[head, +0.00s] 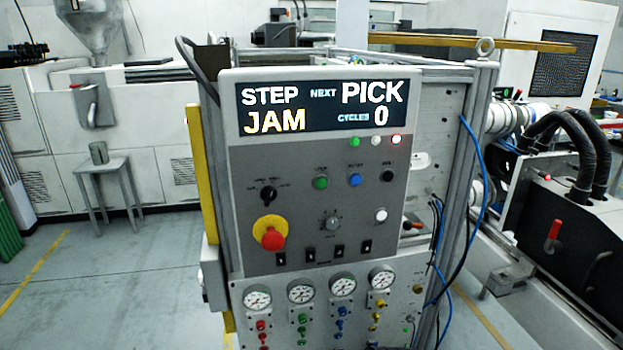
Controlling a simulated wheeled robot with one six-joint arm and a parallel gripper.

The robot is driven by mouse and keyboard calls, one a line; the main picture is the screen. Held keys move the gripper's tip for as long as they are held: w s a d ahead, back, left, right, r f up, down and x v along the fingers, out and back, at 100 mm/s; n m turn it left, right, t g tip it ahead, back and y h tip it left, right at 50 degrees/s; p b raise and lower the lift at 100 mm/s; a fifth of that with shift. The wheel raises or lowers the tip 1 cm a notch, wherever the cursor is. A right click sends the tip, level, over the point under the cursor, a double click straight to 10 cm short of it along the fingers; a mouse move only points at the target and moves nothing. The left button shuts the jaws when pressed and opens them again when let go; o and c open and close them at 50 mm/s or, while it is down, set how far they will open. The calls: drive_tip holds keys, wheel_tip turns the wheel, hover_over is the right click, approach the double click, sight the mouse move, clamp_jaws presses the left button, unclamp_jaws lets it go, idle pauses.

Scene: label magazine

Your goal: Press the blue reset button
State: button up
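The blue reset button (355,180) sits on the upright grey control panel (300,220), right of a green button (320,183) and left of a black button (388,175). The small labels above the buttons are too blurred to read surely. The display (322,106) above reads STEP JAM, NEXT PICK and CYCLES 0. Below it a green lamp (354,141), a pale lamp (376,139) and a bright red lamp (396,138) stand in a row. Nothing covers the blue button. My gripper is not in view.
A red emergency-stop knob on a yellow base (271,235) sticks out at the panel's lower left, beside a black selector. Gauges (300,291) and coloured fittings line the lower front. Blue and black cables hang at the right side. The floor (120,290) at left is clear.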

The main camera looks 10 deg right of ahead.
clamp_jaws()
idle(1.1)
